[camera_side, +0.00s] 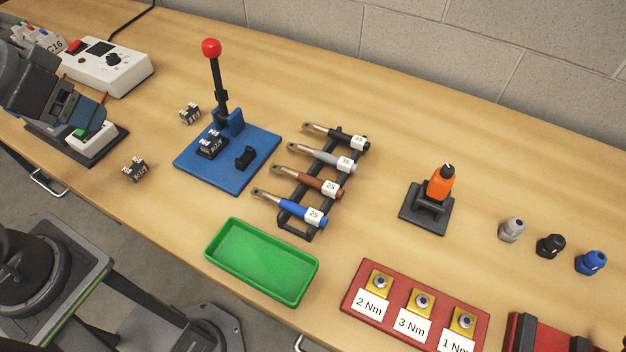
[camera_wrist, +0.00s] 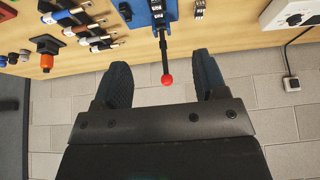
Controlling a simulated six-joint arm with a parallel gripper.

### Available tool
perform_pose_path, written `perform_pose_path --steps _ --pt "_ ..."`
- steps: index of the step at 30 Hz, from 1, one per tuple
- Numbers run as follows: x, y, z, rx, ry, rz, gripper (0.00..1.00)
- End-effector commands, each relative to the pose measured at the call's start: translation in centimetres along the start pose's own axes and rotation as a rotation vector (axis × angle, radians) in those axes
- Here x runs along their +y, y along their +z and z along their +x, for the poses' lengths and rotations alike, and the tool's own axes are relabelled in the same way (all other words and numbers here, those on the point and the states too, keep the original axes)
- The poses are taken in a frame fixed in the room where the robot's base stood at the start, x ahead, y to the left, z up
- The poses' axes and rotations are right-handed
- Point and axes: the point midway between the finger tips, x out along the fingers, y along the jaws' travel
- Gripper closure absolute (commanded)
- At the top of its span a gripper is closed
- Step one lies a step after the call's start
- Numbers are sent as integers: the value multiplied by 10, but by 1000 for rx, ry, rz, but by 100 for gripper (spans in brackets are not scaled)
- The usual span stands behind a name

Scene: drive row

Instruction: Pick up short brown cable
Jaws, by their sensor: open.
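The brown cable (camera_side: 318,184) lies on a dark rack (camera_side: 296,232) between the grey and blue ones, with a metal lug at its left end and a white tag reading 25. It also shows in the wrist view as a small brown piece (camera_wrist: 70,21) at the upper left. My gripper (camera_wrist: 163,80) is open and empty, its two dark fingers wide apart, well away from the rack.
Black (camera_side: 345,138), grey (camera_side: 335,160) and blue (camera_side: 300,211) cables lie close on either side in the rack. A blue press (camera_side: 260,165) with a tall red-knobbed lever stands left of it. A green tray (camera_side: 225,265) sits in front; an orange tool (camera_side: 440,183) stands right.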

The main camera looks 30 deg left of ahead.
Motion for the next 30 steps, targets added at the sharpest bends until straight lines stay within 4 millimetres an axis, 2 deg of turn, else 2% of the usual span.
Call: perform_pose_path --steps 1,3,10,13,17,23,27,30 --pt "0 0 0 0 0 0 39" --pt "0 0 0 0 0 0 45" --pt "0 -1 0 -2 1 -5 45" --pt "4 -10 -1 -22 10 -47 45" --pt "17 -40 -2 -90 27 -192 45" --pt "57 -100 12 -244 13 -514 45" --pt "93 -133 34 -348 -45 -738 45" --pt "123 -151 56 -415 -108 -892 45"
